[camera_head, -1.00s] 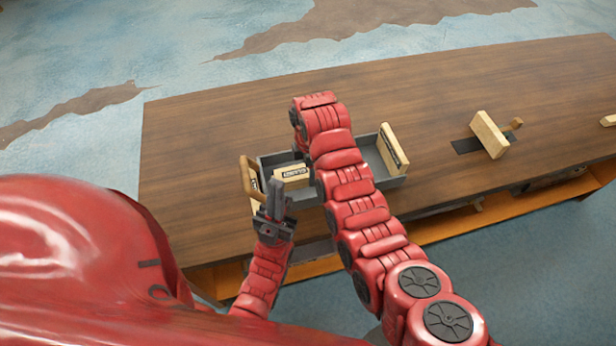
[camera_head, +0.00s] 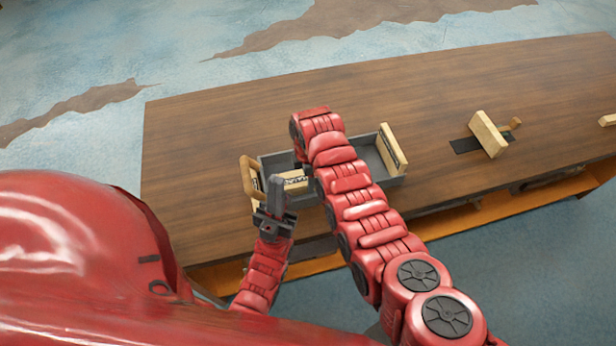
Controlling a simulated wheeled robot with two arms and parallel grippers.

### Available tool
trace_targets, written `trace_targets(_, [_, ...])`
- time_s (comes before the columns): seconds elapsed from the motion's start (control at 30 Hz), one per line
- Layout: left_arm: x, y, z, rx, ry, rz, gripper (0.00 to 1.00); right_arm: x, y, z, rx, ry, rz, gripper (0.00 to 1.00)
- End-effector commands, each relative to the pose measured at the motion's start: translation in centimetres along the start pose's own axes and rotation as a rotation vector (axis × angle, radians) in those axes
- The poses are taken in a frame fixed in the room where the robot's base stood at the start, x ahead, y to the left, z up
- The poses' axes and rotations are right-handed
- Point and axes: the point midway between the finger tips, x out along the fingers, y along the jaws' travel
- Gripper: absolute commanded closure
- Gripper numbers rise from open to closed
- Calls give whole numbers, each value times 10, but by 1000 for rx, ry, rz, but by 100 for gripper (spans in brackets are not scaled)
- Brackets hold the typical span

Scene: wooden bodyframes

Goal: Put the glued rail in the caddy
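The caddy is a grey tray (camera_head: 375,158) on the wooden bench. A pale wooden piece with a dark-lettered label (camera_head: 294,181) shows in its left part, apparently the glued rail; the label is too small to read and the piece is partly covered. My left gripper (camera_head: 276,190) stands upright in front of this piece, at the caddy's near-left side; its fingers appear close together, and whether they touch the piece is unclear. My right arm crosses over the caddy from the lower right. Its gripper (camera_head: 301,157) is mostly hidden behind the arm, just above the labelled piece.
A wooden piece (camera_head: 250,181) stands at the caddy's left end and a pale wooden board (camera_head: 392,149) at its right end. Farther right are another wooden block (camera_head: 488,134) by a dark patch and a small piece at the edge. The bench top (camera_head: 220,125) behind the caddy is clear.

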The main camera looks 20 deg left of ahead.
Motion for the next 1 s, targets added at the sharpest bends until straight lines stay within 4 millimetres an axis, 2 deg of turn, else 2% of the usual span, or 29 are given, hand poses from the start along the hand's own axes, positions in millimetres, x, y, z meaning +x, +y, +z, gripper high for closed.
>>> trace_targets(0.23, [-3, 0, 1, 0, 0, 0, 100, 4, 0, 0, -1, 0, 1, 100])
trace_targets(0.27, [-4, 0, 1, 0, 0, 0, 100, 4, 0, 0, 0, 0, 1, 35])
trace_targets(0.3, [-4, 0, 1, 0, 0, 0, 100, 4, 0, 0, 0, 0, 1, 28])
trace_targets(0.6, [-2, 0, 0, 0, 0, 0, 100, 3, 0, 0, 0, 0, 1, 28])
trace_targets(0.77, [12, -1, -2, 0, 0, 0, 100, -14, 0, 0, -1, 0, 1, 28])
trace_targets(0.83, [2, 0, 0, 0, 0, 0, 100, -14, 2, 0, -1, 0, 7, 28])
trace_targets(1.0, [-6, 0, 1, 0, 0, 0, 100, -38, 1, -1, -1, 2, 6, 28])
